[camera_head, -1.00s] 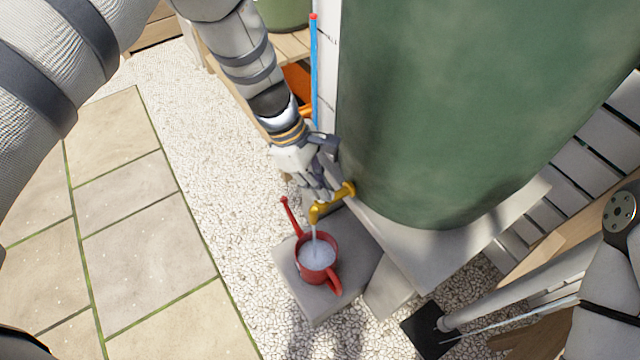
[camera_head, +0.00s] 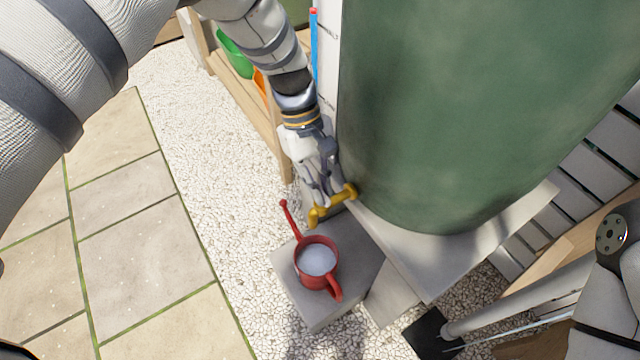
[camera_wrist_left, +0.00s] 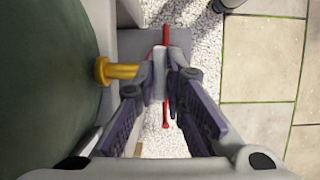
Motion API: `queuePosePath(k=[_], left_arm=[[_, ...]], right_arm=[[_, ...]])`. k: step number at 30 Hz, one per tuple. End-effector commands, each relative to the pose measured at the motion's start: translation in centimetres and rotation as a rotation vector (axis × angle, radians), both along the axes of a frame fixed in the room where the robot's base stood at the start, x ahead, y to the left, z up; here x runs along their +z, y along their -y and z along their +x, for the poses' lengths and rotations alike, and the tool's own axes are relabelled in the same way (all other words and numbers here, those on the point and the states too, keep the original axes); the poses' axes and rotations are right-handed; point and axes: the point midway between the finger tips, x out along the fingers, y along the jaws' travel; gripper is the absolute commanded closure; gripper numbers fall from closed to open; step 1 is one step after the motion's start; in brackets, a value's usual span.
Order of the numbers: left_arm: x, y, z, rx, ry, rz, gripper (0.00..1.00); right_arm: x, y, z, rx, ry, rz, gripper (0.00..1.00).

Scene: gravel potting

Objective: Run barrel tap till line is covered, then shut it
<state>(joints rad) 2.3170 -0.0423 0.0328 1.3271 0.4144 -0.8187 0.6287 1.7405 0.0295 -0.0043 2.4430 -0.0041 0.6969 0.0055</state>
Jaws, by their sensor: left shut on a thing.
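The green barrel (camera_head: 450,110) fills the upper right of the head view. Its yellow tap (camera_head: 334,203) sticks out low on its left side; it also shows in the left wrist view (camera_wrist_left: 120,71). My left gripper (camera_head: 328,188) is at the tap, shut on what appears to be its handle, mostly hidden by the fingers (camera_wrist_left: 160,78). The red can (camera_head: 318,284), with a long spout and a handle, stands upright below the tap and holds pale water (camera_head: 316,259). No stream shows from the tap. I cannot make out a line inside the can. My right gripper is out of view.
The can stands on a grey block (camera_head: 312,312) beside the barrel's pale stand (camera_head: 425,262). A wooden shelf (camera_head: 262,118) with a green container (camera_head: 235,55) is behind on the left. Gravel (camera_head: 190,110) and paving (camera_head: 140,240) lie open to the left.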

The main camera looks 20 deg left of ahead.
Motion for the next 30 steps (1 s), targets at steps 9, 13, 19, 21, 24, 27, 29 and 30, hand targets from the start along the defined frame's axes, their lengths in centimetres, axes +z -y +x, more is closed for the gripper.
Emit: queuePosePath(k=[9, 13, 19, 21, 24, 27, 29, 30], left_arm=[[0.0, 0.0, 0.0, -0.014, 0.001, -0.001, 1.00], [0.0, 0.0, 0.0, -0.014, 0.001, -0.001, 1.00], [0.0, 0.0, 0.0, -0.013, 0.001, -0.001, 0.69], [0.0, 0.0, 0.0, -0.012, 0.000, 0.000, 0.69], [0.0, 0.0, 0.0, -0.012, 0.000, 0.000, 0.69], [0.5, -0.1, 0.2, -0.010, 0.002, 0.000, 0.69], [1.5, -0.4, 0.5, -0.009, 0.004, -0.001, 0.69], [2.4, -0.7, 0.7, -0.008, 0.005, -0.001, 0.69]], right_arm=[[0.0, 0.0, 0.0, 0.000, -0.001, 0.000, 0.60], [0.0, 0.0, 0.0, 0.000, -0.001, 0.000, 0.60], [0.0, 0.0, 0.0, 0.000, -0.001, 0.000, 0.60], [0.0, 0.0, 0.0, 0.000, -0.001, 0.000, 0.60], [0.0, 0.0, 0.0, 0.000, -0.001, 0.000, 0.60], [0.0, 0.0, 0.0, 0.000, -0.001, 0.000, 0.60], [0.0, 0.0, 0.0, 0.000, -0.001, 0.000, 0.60], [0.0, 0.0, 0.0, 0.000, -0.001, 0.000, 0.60]])
